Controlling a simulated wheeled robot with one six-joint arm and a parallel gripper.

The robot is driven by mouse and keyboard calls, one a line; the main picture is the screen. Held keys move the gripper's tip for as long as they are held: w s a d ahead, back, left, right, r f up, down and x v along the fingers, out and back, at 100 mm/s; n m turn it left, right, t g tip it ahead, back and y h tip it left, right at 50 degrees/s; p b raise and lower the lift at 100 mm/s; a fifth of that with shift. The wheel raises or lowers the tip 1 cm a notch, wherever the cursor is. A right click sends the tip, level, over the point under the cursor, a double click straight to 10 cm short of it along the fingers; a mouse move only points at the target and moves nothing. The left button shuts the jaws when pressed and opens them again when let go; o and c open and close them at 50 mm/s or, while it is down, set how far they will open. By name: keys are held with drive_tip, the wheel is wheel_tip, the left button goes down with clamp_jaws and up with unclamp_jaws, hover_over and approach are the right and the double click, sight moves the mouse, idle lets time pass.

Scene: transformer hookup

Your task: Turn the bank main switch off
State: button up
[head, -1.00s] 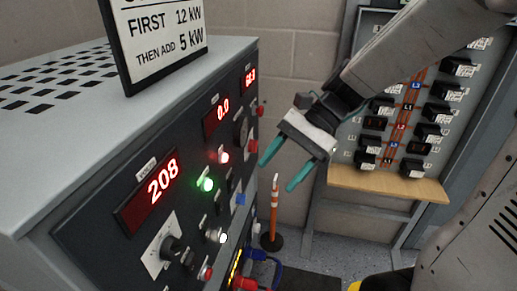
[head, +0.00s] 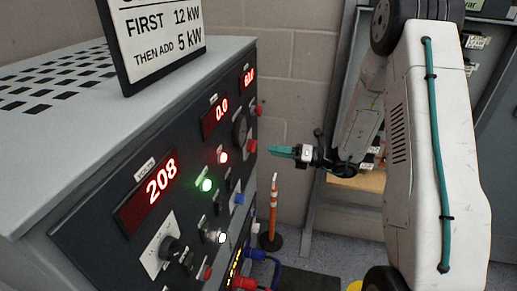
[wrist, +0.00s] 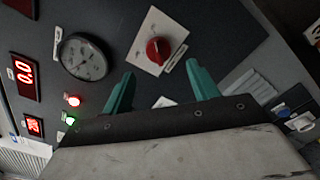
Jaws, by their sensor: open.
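The load bank's dark front panel (head: 130,190) stands at the left in the head view. A red rotary knob on a white plate (wrist: 157,50) shows in the wrist view, ahead of my gripper; I cannot read its label. A red knob (head: 252,146) sticks out near the panel's far edge in the head view, just left of my fingertips. My gripper (head: 272,150) points left at the panel. Its two teal fingers are open and empty in the wrist view (wrist: 160,70), with the red knob beyond their gap and apparently apart from them.
A round gauge (wrist: 85,57), a lit red lamp (wrist: 72,100) and a green lamp (wrist: 70,118) sit beside the knob. A 208 display (head: 160,180) glows on the panel. A sign (head: 160,45) stands on top. An orange-white post (head: 273,210) and cables (head: 262,270) are on the floor.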

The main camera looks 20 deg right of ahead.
sight(252, 146)
drive_tip(key=x, duration=0.6)
drive_tip(key=shift+a, duration=0.25)
drive_tip(key=shift+w, duration=0.1)
drive_tip(key=c, duration=0.9)
